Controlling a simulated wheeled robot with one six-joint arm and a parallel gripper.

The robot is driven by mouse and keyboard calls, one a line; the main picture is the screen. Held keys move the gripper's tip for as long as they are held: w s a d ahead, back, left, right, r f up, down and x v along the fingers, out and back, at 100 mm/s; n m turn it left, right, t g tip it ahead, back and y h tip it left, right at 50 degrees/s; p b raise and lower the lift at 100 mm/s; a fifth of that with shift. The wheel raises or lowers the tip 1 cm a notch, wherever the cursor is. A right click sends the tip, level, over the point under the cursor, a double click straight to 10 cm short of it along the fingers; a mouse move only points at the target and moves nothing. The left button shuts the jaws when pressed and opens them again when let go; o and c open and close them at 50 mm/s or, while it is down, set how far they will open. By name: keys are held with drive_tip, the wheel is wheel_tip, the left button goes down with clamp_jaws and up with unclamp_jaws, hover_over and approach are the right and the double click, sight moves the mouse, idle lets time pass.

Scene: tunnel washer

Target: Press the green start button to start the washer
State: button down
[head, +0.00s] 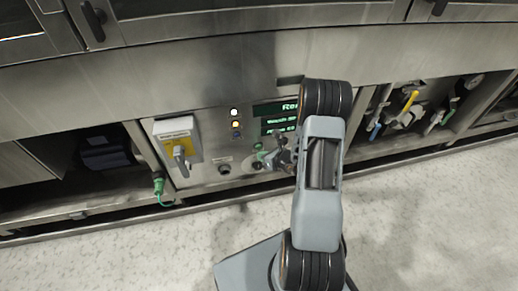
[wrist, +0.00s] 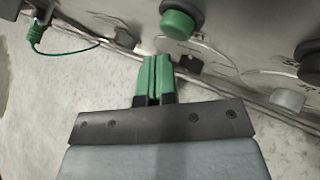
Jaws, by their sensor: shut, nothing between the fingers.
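The green start button (wrist: 178,24) shows at the top of the wrist view, a round green cap in a dark collar on the metal panel. My gripper (wrist: 156,60) has green fingertips, closed together with nothing between them. In the wrist picture the fingertips lie below and slightly left of the button, apart from it. In the head view my gripper (head: 264,157) is in front of the control panel, partly hidden by my arm. Small green patches there are hard to tell apart as button or fingertips.
A green-lit display (head: 276,121) and indicator lamps (head: 235,113) are above my gripper. A grey switch box with a yellow label (head: 177,140) is to the left, with a green plug (head: 158,185) and cable below. Valves (head: 408,107) are to the right. The pale floor is open in front.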

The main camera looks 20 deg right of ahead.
drive_tip(key=shift+w, duration=0.15)
idle(0.5)
drive_tip(key=shift+w, duration=0.3)
drive_tip(key=shift+w+d, duration=0.15)
drive_tip(key=shift+w, duration=0.35)
idle(0.7)
drive_tip(key=shift+s, duration=0.95)
drive_tip(key=shift+s+a, duration=0.1)
drive_tip(key=shift+a, duration=0.1)
drive_tip(key=shift+s+a+b, duration=0.2)
drive_tip(key=shift+s+a, duration=0.05)
drive_tip(key=shift+s, duration=0.95)
drive_tip(key=shift+s+a+b, duration=0.2)
drive_tip(key=shift+s, duration=0.95)
